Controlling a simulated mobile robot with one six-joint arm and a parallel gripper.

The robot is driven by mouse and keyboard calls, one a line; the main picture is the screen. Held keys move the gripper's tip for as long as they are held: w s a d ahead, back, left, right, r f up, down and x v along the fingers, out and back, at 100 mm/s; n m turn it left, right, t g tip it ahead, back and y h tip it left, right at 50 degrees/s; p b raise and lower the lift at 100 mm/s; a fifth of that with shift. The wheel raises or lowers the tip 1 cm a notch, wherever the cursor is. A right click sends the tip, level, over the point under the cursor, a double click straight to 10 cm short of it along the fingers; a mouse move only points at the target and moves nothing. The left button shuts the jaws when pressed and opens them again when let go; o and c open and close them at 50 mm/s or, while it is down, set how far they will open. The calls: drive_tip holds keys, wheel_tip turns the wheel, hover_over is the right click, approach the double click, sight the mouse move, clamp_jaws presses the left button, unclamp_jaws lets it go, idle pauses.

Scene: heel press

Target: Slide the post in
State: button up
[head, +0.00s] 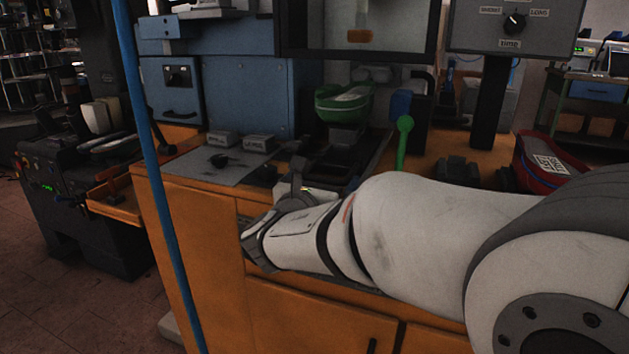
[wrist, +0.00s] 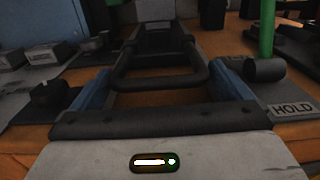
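The post's black slide carries a U-shaped handle (wrist: 160,82), which points toward me in the wrist view. In the head view a green shoe-shaped piece (head: 343,106) sits on a dark support (head: 347,136) under the press. My gripper (wrist: 162,74) is open, with a blue finger on each side of the handle. The handle's near bar lies between the fingers, and I cannot tell whether either finger touches it. In the head view my gripper (head: 300,192) is at the bench's front edge, partly hidden by my arm.
A green lever (head: 404,140) stands right of the slide, beside a HOLD label (wrist: 293,109). A panel with a knob (head: 219,160) lies to the left. A red shoe-shaped piece (head: 548,160) sits at right. A blue pole (head: 152,160) crosses the left foreground.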

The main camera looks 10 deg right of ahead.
drive_tip(key=shift+s+a, duration=0.2)
drive_tip(key=shift+s, duration=0.05)
drive_tip(key=p+v, duration=0.2)
drive_tip(key=v, duration=0.4)
drive_tip(key=shift+r, duration=0.1)
drive_tip(key=shift+s+a, duration=0.3)
drive_tip(key=shift+s, duration=0.25)
drive_tip(key=shift+c, duration=0.5)
